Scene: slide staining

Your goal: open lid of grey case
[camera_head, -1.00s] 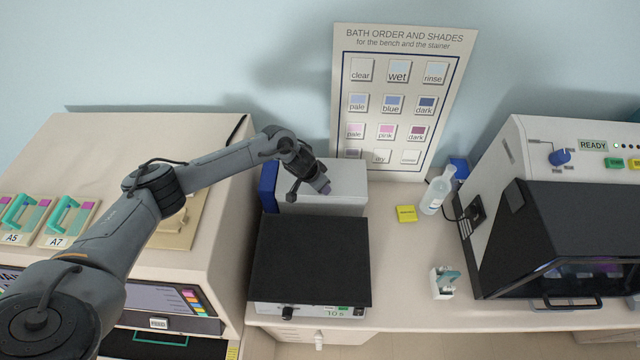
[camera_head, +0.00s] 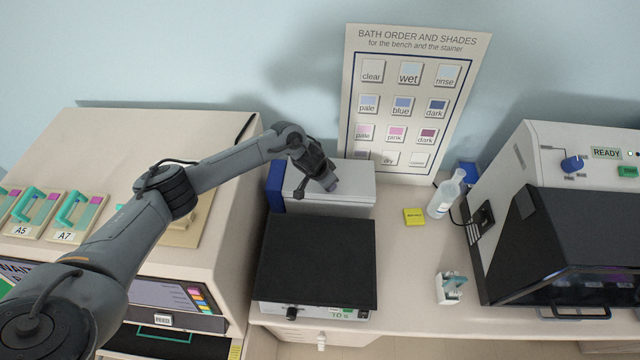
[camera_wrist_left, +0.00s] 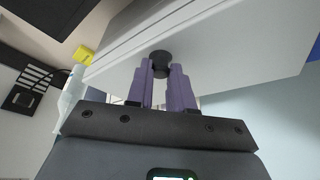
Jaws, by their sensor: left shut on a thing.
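The grey case (camera_head: 352,181) stands at the back of the bench, behind a black-topped instrument, with a blue part (camera_head: 275,186) at its left end. My left gripper (camera_head: 331,186) is over the front part of its top. In the left wrist view, the purple fingers (camera_wrist_left: 163,84) are shut on a small dark knob (camera_wrist_left: 161,58) against the pale case surface (camera_wrist_left: 215,50). A seam line runs along the case edge there. The lid looks down; I cannot tell whether it is slightly raised. My right gripper is not in view.
The black-topped instrument (camera_head: 315,262) stands close in front of the case. A sign board (camera_head: 412,50) is behind it. A yellow block (camera_head: 414,217) and a clear bottle (camera_head: 444,195) stand to the right. Bare bench lies between them and the instrument.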

